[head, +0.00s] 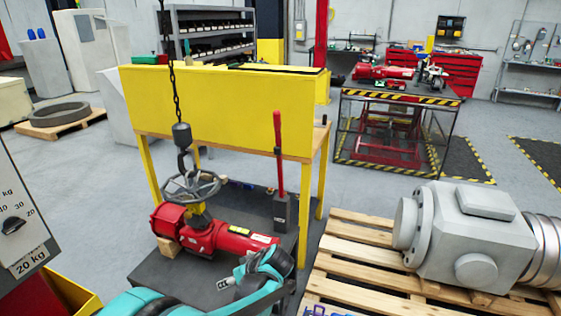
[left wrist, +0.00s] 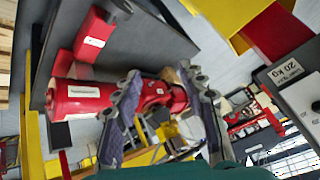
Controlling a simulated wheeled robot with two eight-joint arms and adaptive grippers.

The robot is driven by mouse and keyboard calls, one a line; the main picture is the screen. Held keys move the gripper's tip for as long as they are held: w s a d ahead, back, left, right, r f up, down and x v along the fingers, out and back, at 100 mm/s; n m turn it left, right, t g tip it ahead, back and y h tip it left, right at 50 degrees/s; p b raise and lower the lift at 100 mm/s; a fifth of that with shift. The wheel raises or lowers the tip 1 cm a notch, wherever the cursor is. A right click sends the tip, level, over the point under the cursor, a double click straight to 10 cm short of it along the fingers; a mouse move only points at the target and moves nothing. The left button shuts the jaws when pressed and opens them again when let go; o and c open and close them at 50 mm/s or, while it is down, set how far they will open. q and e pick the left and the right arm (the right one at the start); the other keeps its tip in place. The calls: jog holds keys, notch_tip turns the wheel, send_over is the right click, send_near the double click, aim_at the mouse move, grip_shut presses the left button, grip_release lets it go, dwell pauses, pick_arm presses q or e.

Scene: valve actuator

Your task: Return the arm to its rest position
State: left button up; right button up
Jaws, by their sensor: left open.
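My left arm (head: 262,280) is teal and reaches in along the bottom of the head view, in front of the red valve actuator. My left gripper (left wrist: 160,72) shows in the left wrist view with its two fingers spread and nothing held between them. The red valve actuator (head: 205,236) lies on a dark platform, with a grey handwheel (head: 207,187) on top. In the left wrist view the red actuator body (left wrist: 75,100) is behind the fingers; contact cannot be told. My right gripper is in neither view.
A hook on a chain (head: 176,90) hangs above the handwheel. A yellow-panelled table (head: 215,105) stands just behind. A grey valve (head: 470,235) rests on a wooden pallet (head: 345,262) at right. A 20 kg labelled box (head: 20,235) is at left.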

pick_arm(q)
jog(key=s+a+r+m+t+h, duration=0.1)
jog(key=s+r+m+h, duration=0.2)
jog(key=s, duration=0.7)
jog(key=s+a+r+m+t+h, duration=0.2)
jog(key=s+r, duration=0.3)
jog(key=s, duration=0.6)
jog(key=shift+s+m+h, duration=0.3)
jog(key=shift+m+h, duration=0.4)
jog(key=shift+h, duration=0.2)
